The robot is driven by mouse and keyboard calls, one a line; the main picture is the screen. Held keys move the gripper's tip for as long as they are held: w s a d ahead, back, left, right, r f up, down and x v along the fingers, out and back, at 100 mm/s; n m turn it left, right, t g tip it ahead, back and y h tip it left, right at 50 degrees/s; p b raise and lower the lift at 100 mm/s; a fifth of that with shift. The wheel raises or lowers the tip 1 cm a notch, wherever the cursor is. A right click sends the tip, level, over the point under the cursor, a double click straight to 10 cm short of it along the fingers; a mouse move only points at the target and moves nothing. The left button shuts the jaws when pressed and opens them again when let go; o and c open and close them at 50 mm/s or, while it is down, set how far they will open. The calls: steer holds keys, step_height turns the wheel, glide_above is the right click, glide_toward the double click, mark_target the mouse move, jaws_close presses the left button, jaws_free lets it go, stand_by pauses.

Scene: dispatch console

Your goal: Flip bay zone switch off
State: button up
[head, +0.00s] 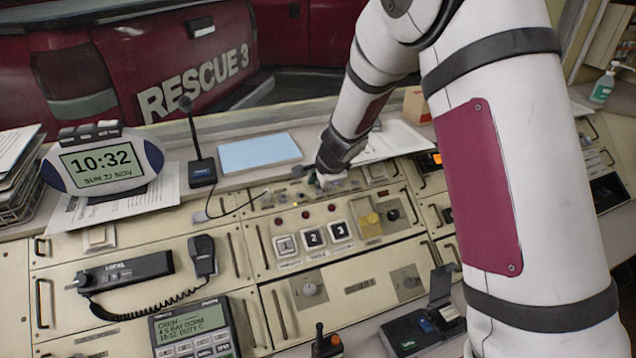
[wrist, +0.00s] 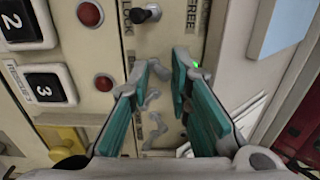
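In the wrist view my gripper (wrist: 168,72) points down at the cream console panel, its teal-padded fingers apart with a narrow gap between the tips. I see nothing held in the gap. A black toggle switch (wrist: 147,14) stands beyond the fingertips, between labels ending in LOCK and FREE. The bay zone switch cannot be picked out; the labels near the fingers are partly covered. A small green light (wrist: 197,66) glows beside the right finger. In the head view my gripper (head: 324,181) is small and low over the upper switch row, its tips partly hidden.
Numbered buttons 1, 2 and 3 (head: 313,238) sit below the switch row, with red lights above them. A desk microphone (head: 201,170) and blue pad (head: 260,152) stand behind. My arm covers the right side.

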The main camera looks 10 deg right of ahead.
steer(key=shift+s+d+f+b, duration=0.15)
steer(key=shift+s+f+b, duration=0.5)
steer(key=shift+b, duration=0.55)
steer(key=shift+r, duration=0.25)
steer(key=p+v, duration=0.4)
steer(key=v, duration=0.2)
steer(key=shift+p, duration=0.4)
steer(key=s+a+r+n+y, duration=0.1)
steer(key=s+r+n+y, duration=0.1)
steer(key=s+r+n, duration=1.05)
steer(key=s+d+r+n+h, duration=0.1)
steer(key=s+d+r, duration=0.3)
steer(key=s, duration=0.7)
steer(key=s+d+r+n+g+h, duration=0.1)
steer(key=s+d+r, duration=0.3)
steer(key=s, duration=0.8)
steer(key=shift+s+n+h, duration=0.2)
steer(key=shift+n+h, duration=0.4)
steer(key=shift+n, duration=0.05)
